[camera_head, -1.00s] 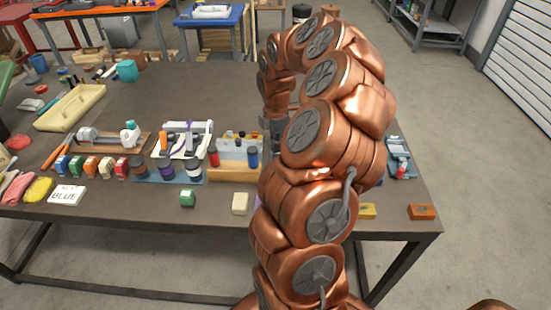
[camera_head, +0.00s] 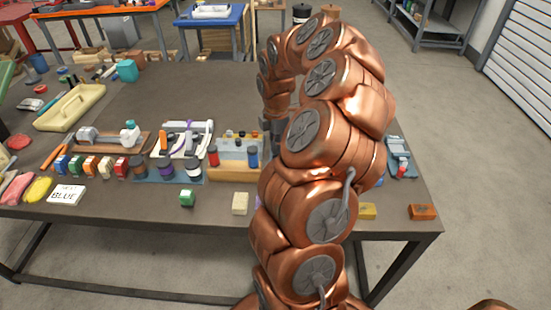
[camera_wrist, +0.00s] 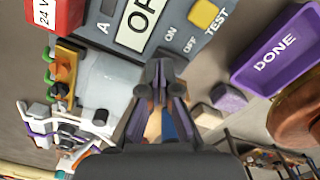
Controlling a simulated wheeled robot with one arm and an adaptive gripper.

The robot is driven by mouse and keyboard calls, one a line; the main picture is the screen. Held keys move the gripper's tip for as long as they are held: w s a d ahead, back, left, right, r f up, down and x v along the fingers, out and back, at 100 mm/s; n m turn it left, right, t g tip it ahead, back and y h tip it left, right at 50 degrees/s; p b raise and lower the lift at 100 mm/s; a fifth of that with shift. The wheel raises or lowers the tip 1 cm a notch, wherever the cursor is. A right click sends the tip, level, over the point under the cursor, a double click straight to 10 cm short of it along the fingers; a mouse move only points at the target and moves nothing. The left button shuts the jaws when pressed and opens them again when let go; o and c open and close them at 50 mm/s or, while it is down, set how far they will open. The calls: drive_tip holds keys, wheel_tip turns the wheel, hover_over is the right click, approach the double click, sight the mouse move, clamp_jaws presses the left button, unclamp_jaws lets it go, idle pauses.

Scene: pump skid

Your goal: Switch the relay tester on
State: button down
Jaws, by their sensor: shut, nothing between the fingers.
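The relay tester (camera_wrist: 107,72) is a grey box at the top of the wrist view. Its white display (camera_wrist: 138,25) shows large dark letters, cut off by the frame. The panel has ON and OFF marks (camera_wrist: 180,40) and a yellow button (camera_wrist: 203,13) beside the word TEST. My gripper (camera_wrist: 160,72) is shut and empty, its fingertips over the panel's lower edge just below the ON and OFF marks. No switch lever shows clearly there; the fingertips may hide it. I cannot tell if they touch the panel. In the head view my arm hides the tester.
A purple tray marked DONE (camera_wrist: 272,62) lies right of the tester. A red block marked 24 V (camera_wrist: 58,18) is at the upper left. Bottles, coloured blocks and a cream tray (camera_head: 72,108) stand on the table's left side. The table's back middle (camera_head: 200,90) is clear.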

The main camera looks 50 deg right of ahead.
drive_tip(key=shift+f+b, duration=0.45)
drive_tip(key=shift+f, duration=0.5)
idle(0.6)
drive_tip(key=shift+r+p, duration=1.35)
drive_tip(key=shift+r, duration=2.2)
drive_tip(key=s+a+r+m, duration=0.1)
drive_tip(key=a+r+m, duration=0.15)
drive_tip(key=a, duration=0.85)
drive_tip(key=s+a+r+m, duration=0.1)
drive_tip(key=a+r, duration=0.3)
drive_tip(key=a, duration=0.6)
drive_tip(key=s+a+m+g, duration=0.1)
drive_tip(key=s+a+m, duration=0.4)
drive_tip(key=s, duration=0.4)
drive_tip(key=s+a+f+m, duration=0.1)
drive_tip(key=s+a+m, duration=0.4)
drive_tip(key=s+a, duration=0.3)
drive_tip(key=shift+s+g, duration=0.4)
drive_tip(key=shift+s, duration=0.85)
